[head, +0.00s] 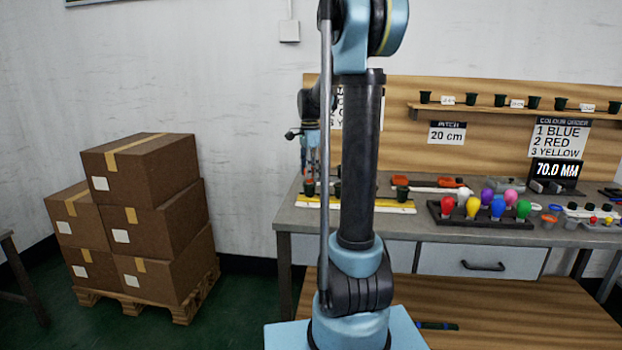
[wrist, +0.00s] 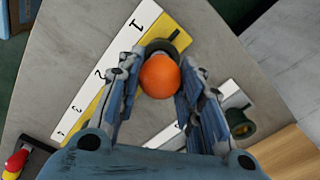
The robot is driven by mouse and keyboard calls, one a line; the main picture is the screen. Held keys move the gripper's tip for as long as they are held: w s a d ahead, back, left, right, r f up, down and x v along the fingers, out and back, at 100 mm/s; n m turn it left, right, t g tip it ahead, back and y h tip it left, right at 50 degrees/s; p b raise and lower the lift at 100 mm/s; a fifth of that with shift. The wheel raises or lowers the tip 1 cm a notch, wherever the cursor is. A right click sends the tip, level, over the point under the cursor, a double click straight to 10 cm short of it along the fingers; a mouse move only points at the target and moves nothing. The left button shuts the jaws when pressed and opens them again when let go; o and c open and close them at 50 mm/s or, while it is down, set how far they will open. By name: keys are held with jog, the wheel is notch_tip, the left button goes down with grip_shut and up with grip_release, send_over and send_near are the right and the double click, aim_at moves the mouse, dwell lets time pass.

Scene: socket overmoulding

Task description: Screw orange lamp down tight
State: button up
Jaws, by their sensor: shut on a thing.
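The orange lamp (wrist: 160,76) is a round orange bulb between my gripper's fingertips (wrist: 160,82) in the wrist view. My gripper is shut on it, with one finger on each side. A dark green socket (wrist: 161,46) shows just beyond the lamp, over the yellow and white ruler strip. The lamp hides most of this socket, so I cannot tell how deep the lamp sits in it. In the head view my gripper (head: 312,172) hangs over the left end of the bench, partly behind my own arm. The orange lamp is not clearly visible there.
A numbered yellow and white strip (wrist: 98,90) lies on the grey bench (head: 300,218). Another dark socket (wrist: 240,124) stands by a second white strip at right. A black rack (head: 450,220) holds several coloured lamps.

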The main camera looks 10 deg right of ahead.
jog(key=m, duration=0.4)
jog(key=shift+m, duration=0.3)
jog(key=o, duration=1)
